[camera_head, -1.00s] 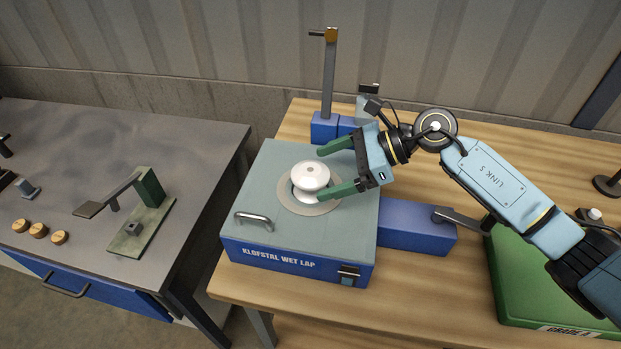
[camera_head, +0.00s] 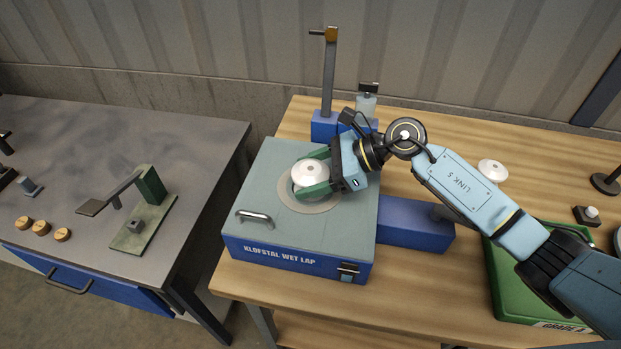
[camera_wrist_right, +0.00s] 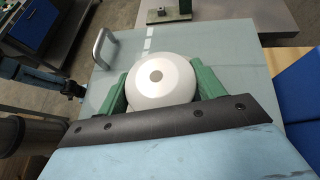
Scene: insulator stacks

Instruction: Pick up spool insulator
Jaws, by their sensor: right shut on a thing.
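The white spool insulator (camera_head: 308,174) stands upright on the round plate in the top of the wet lap machine (camera_head: 262,183). It also shows in the right wrist view (camera_wrist_right: 158,84) with a grey disc at its centre. My right gripper (camera_head: 316,177) comes in from the right, and its green fingers are shut on the insulator, one on each side. In the right wrist view the fingers (camera_wrist_right: 162,88) flank the white body. The insulator's lower part is partly hidden. My left gripper is not in view.
A second white insulator (camera_head: 492,170) stands on the wooden bench behind my right arm. A green tray (camera_head: 512,290) lies at the right. A grey table (camera_head: 75,150) with fixtures stands at left.

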